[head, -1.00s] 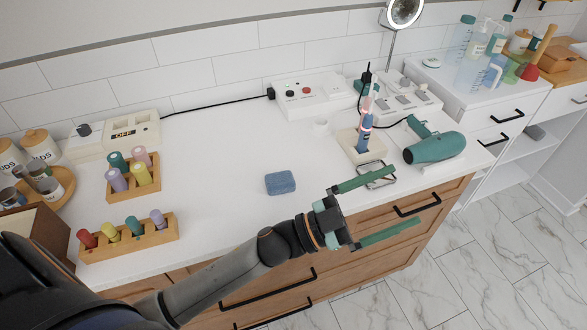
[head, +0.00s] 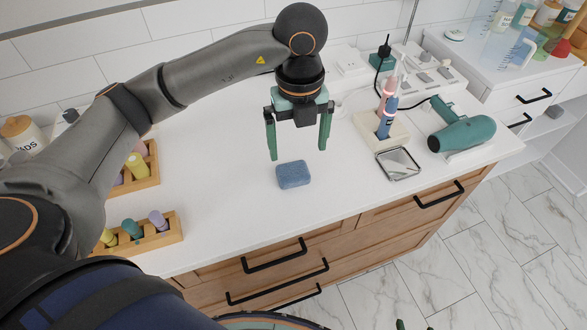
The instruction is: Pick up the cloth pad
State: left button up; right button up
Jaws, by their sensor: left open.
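The cloth pad (head: 293,174) is a small blue-grey block with rounded corners, lying flat on the white countertop in the head view. My left gripper (head: 298,154) points down with its two green fingers spread wide. It hangs above and just behind the pad, and nothing is between the fingers. The fingers look apart from the pad, though the exact height is hard to tell. My right gripper cannot be made out; only small green tips show at the bottom edge.
Right of the pad are a small square mirror (head: 398,163), a toothbrush stand (head: 392,130) and a teal hair dryer (head: 464,134). Wooden holders with coloured pegs (head: 151,238) stand at the left, partly behind my arm. The counter (head: 235,190) around the pad is clear.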

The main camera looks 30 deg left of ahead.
pick_arm(q)
send_over(295, 177)
jog(key=f, duration=0.6)
jog(key=shift+s+d+f, duration=0.1)
jog(key=shift+s+d, duration=0.1)
jog(key=shift+d, duration=0.15)
jog(key=f, duration=0.4)
jog(key=shift+w+a+f+p, duration=0.15)
jog(key=shift+w+a+p, duration=0.05)
jog(key=shift+a+p, duration=0.2)
jog(key=shift+f, duration=0.45)
jog(key=c, duration=1.1)
jog(key=shift+r, duration=0.1)
jog(key=shift+w+r, duration=0.1)
jog(key=shift+r, duration=0.5)
jog(key=d+r, duration=0.4)
jog(key=d+r+b, duration=0.1)
jog(key=d+r, duration=0.2)
jog(key=d, duration=0.2)
jog(key=d+r+b, duration=0.1)
jog(key=d+r, duration=0.3)
jog(key=d, duration=0.1)
jog(key=shift+w+r, duration=0.25)
jog(key=shift+r, duration=0.05)
